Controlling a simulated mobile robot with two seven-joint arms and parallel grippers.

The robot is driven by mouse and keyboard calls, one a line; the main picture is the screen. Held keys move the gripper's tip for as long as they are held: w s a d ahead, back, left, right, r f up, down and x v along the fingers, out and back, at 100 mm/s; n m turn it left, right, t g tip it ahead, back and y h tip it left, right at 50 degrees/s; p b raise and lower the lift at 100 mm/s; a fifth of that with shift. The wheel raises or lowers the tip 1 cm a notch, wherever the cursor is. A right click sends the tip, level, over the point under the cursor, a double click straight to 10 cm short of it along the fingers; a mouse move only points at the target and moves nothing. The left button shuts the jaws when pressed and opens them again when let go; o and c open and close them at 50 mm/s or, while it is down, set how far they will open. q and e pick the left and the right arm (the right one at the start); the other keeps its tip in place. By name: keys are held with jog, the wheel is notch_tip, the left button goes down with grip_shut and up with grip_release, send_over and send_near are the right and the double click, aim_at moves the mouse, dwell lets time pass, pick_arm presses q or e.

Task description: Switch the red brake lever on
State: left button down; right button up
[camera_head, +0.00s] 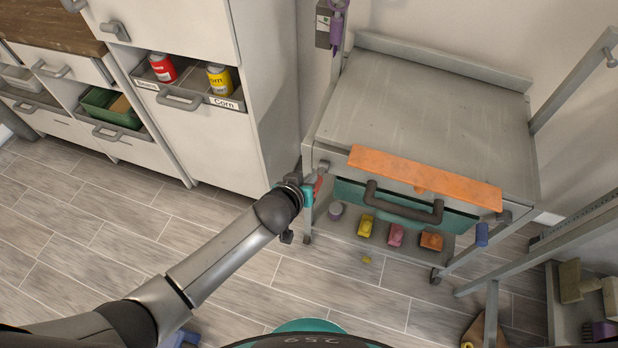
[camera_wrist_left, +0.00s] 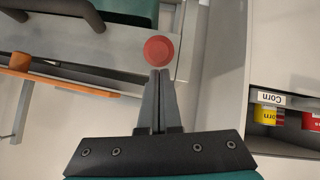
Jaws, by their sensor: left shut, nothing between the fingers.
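The red brake lever (camera_head: 318,185) shows as a small red piece at the left front leg of the rolling rack (camera_head: 420,115). In the left wrist view the lever (camera_wrist_left: 159,51) appears as a round red end just beyond the fingertips, against the grey frame. Whether the fingers touch it I cannot tell. My left gripper (camera_head: 305,191) is beside the rack's left front corner, next to the lever. In the left wrist view its fingers (camera_wrist_left: 159,75) are together and empty. The rest of the lever is hidden. My right gripper does not show.
An orange bar (camera_head: 425,180) and a drawer with a dark handle (camera_head: 405,205) are at the rack's front. Several coloured items stand on its lower shelf. White cabinets with a can drawer (camera_head: 190,98) stand left. A metal frame (camera_head: 492,310) is at right.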

pick_arm(q)
jog(key=shift+s+f+t+b, duration=0.25)
jog(key=shift+f+t+b, duration=0.15)
jog(key=shift+b, duration=0.35)
